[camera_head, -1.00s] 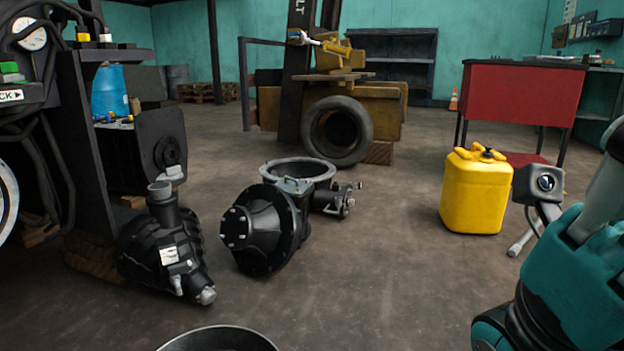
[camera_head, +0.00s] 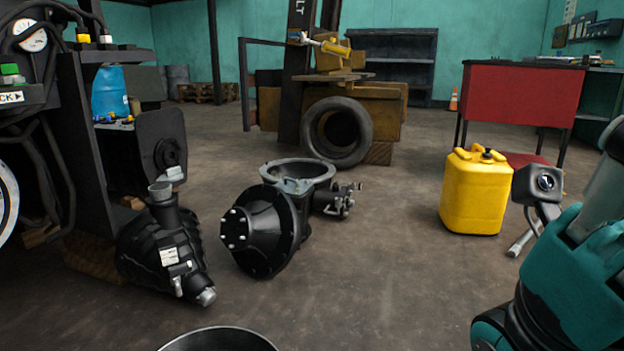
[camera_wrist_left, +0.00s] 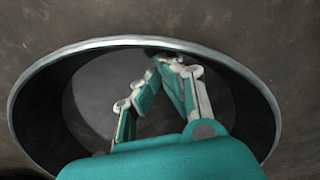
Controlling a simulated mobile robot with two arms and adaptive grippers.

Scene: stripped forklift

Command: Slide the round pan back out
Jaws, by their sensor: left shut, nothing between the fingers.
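The round pan (camera_head: 218,340) is dark with a pale metal rim, at the bottom edge of the head view, mostly cut off. In the left wrist view the pan (camera_wrist_left: 40,112) fills much of the picture, with its open top facing the camera. My left gripper (camera_wrist_left: 166,68) is shut and empty. Its teal and grey fingers reach over the pan's opening, their tips near the far wall in the picture. I cannot tell whether they touch the pan. My right arm shows at the right of the head view, but its fingers do not.
A black ribbed housing (camera_head: 165,250) and a round black axle part (camera_head: 262,230) lie on the floor beyond the pan. A yellow canister (camera_head: 475,195) stands at the right near my right arm.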

